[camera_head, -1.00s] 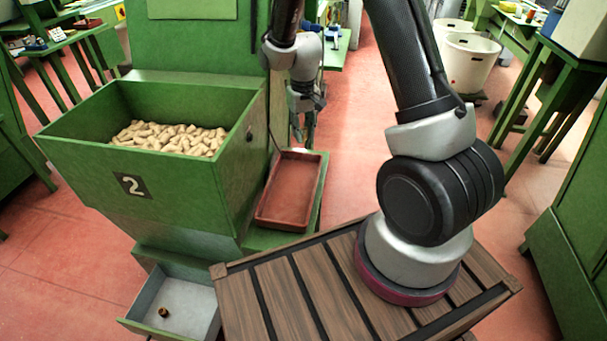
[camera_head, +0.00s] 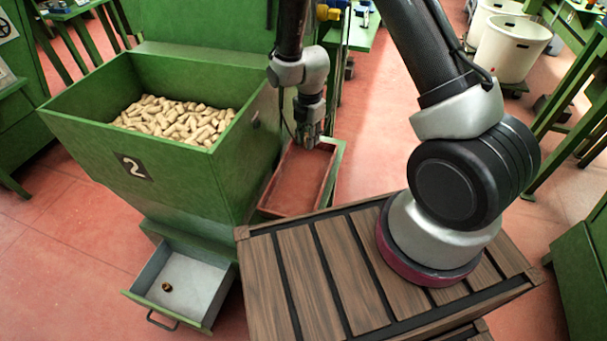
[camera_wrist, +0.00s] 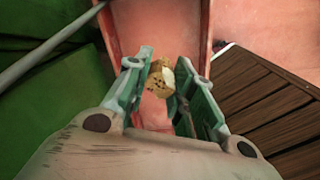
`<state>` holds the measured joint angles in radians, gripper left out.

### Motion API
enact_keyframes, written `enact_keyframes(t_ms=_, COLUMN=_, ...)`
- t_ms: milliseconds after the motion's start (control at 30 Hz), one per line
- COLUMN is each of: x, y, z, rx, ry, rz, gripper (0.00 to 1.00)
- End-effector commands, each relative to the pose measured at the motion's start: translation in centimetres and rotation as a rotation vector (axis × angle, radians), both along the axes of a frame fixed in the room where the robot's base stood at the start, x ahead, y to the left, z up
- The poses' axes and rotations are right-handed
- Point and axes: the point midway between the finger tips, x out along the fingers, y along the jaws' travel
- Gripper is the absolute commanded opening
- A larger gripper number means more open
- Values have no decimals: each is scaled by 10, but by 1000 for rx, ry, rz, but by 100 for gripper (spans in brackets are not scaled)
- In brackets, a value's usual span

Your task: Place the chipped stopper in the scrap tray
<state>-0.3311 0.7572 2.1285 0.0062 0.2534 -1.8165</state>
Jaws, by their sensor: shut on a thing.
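A tan cork stopper (camera_wrist: 158,76) with dark specks and a pale patch on its right side shows between my fingertips in the wrist view. My gripper (camera_head: 309,142) is shut on it. In the head view the gripper hangs over the far part of a shallow rust-red tray (camera_head: 293,190), likely the scrap tray. The stopper is too small to make out there. In the wrist view the tray (camera_wrist: 150,28) lies beneath and beyond the fingers, and its visible floor looks empty.
A green hopper (camera_head: 190,190) marked 2, full of stoppers (camera_head: 180,121), stands left of the tray. Below it an open grey drawer (camera_head: 199,282) holds one small brown thing (camera_head: 167,287). The slatted wooden top (camera_head: 300,270) lies in front of the tray.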

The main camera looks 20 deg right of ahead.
Motion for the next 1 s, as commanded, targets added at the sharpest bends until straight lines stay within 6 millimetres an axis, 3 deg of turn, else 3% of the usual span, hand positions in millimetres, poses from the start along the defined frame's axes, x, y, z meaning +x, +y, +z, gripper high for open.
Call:
enact_keyframes(t_ms=200, x=-1, y=0, z=-41, rx=-1, ry=3, rz=6, gripper=15)
enact_keyframes(t_ms=367, x=-1, y=0, z=-54, rx=-1, ry=3, rz=5, gripper=15)
enact_keyframes(t_ms=600, x=-1, y=0, z=-88, rx=0, ry=2, rz=4, gripper=15)
enact_keyframes(t_ms=967, x=0, y=0, z=-93, rx=-1, ry=1, rz=4, gripper=15)
enact_keyframes(t_ms=1000, x=0, y=0, z=-93, rx=-1, ry=1, rz=4, gripper=28)
